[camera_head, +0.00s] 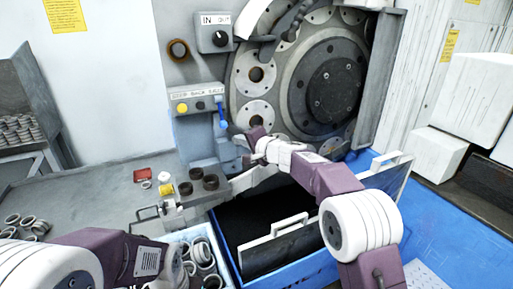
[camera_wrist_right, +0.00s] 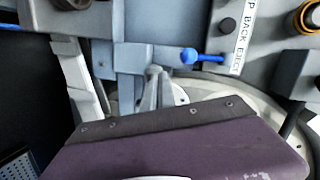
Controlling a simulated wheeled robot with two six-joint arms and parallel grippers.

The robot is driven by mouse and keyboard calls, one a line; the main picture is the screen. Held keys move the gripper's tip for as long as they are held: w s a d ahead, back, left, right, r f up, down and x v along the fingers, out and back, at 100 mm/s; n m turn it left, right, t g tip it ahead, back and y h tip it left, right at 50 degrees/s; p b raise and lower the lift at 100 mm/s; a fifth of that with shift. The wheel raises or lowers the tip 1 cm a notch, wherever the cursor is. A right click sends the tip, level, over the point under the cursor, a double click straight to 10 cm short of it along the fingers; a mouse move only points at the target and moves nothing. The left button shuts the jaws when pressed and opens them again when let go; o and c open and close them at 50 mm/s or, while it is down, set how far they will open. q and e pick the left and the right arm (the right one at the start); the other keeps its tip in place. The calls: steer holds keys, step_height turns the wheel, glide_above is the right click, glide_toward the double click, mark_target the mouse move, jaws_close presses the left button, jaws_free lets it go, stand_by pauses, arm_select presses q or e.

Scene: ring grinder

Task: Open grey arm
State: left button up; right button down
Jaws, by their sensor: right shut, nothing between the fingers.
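The ring grinder's large round grey face (camera_head: 330,85) fills the upper right of the head view. My right gripper (camera_head: 250,136) is in front of its lower left part, beside a blue-grey block (camera_head: 228,155). The right gripper is shut and empty; its fingertips (camera_wrist_right: 156,88) point at the grey block (camera_wrist_right: 130,58) in the wrist view. A pale grey bar (camera_wrist_right: 80,75) stands left of the fingertips there. I cannot tell which part is the grey arm, or whether the fingers touch anything. My left gripper (camera_head: 175,262) is low in the head view, its fingers not clear.
A blue lever (camera_head: 222,115) sticks out near the button panel (camera_head: 196,98); it also shows in the wrist view (camera_wrist_right: 200,56). A blue bin (camera_head: 228,262) with pale handles lies below my right arm. Dark rings (camera_head: 210,182) stand on the grey table (camera_head: 105,200).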

arm_select(q)
steer(key=shift+w+d+f+b, duration=0.15)
steer(key=shift+f+b, duration=0.15)
steer(key=shift+f, duration=0.15)
steer(key=shift+w+f+b, duration=0.15)
steer(key=shift+f+b, duration=0.1)
steer(key=shift+f, duration=0.2)
arm_select(e)
steer(key=shift+s+a+f, duration=0.1)
steer(key=shift+a, duration=0.85)
steer(key=shift+s+a+f, duration=0.1)
steer(key=shift+a, duration=0.85)
